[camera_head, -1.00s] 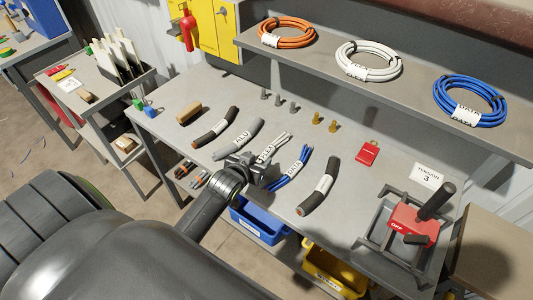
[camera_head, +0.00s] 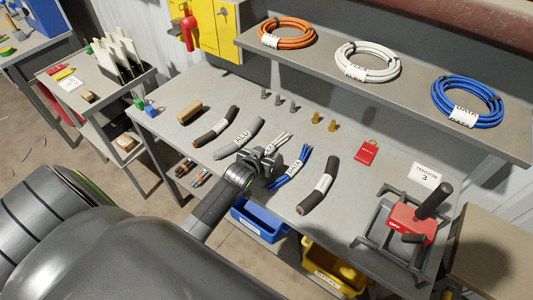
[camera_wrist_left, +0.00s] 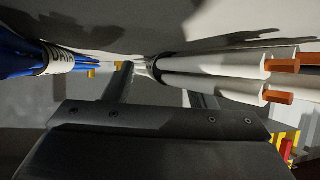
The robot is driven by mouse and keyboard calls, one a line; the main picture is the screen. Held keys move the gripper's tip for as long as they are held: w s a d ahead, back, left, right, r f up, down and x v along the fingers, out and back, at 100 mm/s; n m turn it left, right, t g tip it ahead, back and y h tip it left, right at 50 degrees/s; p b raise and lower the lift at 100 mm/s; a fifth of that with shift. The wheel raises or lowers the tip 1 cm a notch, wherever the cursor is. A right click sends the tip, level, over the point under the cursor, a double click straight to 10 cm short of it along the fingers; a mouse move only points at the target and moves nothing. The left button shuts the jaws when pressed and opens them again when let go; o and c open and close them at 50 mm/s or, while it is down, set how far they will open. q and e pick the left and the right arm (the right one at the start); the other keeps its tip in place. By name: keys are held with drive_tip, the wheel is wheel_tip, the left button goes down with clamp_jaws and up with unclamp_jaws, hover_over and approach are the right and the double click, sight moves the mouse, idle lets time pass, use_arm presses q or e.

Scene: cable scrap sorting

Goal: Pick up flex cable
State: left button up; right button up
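The flex cable is a short bundle of white strands (camera_head: 279,142) on the grey workbench, between the grey ALU cable and the blue DATA cable. My left gripper (camera_head: 268,158) is over its near part and hides it there, label included. In the left wrist view the white strands (camera_wrist_left: 215,85) with copper ends run large from the right and narrow towards the gap between my fingers (camera_wrist_left: 162,90). The fingers stand apart, one on each side of the gap. I cannot tell whether they touch the bundle. My right gripper is not in view.
The blue DATA cable (camera_head: 291,170) lies close on the right, then a thick black cable (camera_head: 318,188). The grey ALU cable (camera_head: 238,139) and another black cable (camera_head: 215,127) lie left. Metal lugs (camera_head: 279,102) stand behind.

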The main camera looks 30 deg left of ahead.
use_arm(q)
clamp_jaws()
